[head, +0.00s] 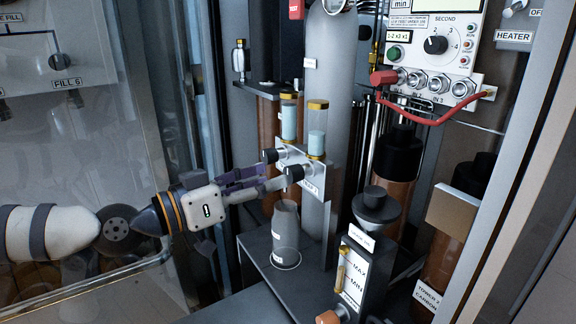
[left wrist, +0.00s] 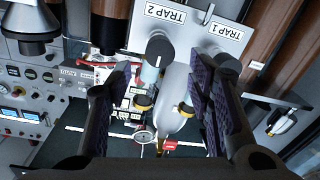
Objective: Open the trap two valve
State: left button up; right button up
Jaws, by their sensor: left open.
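The trap two valve is a dark round knob (head: 294,173) on a light metal panel (head: 318,160) inside the cabinet. In the left wrist view the trap two knob (left wrist: 158,47) is under the upside-down TRAP 2 label (left wrist: 165,13). My left gripper (head: 271,177) is open and empty in front of the panel. In the left wrist view the trap two knob appears between the fingers (left wrist: 163,80), slightly past their tips; contact cannot be told. The trap one knob (left wrist: 226,67) sits beside the right-hand finger, very close to it; it shows in the head view (head: 270,155).
Two blue-filled glass tubes (head: 317,132) with yellow caps stand behind the knobs. A glass jar (head: 286,225) is below the gripper. A flowmeter block (head: 354,272) with MAX and MIN marks stands in front right. A glass door (head: 90,130) is left.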

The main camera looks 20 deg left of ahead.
aim_at(287, 174)
pick_arm(q)
jog(key=x, duration=0.5)
jog(key=shift+f, duration=0.1)
jog(key=shift+c, duration=0.4)
grip_shut()
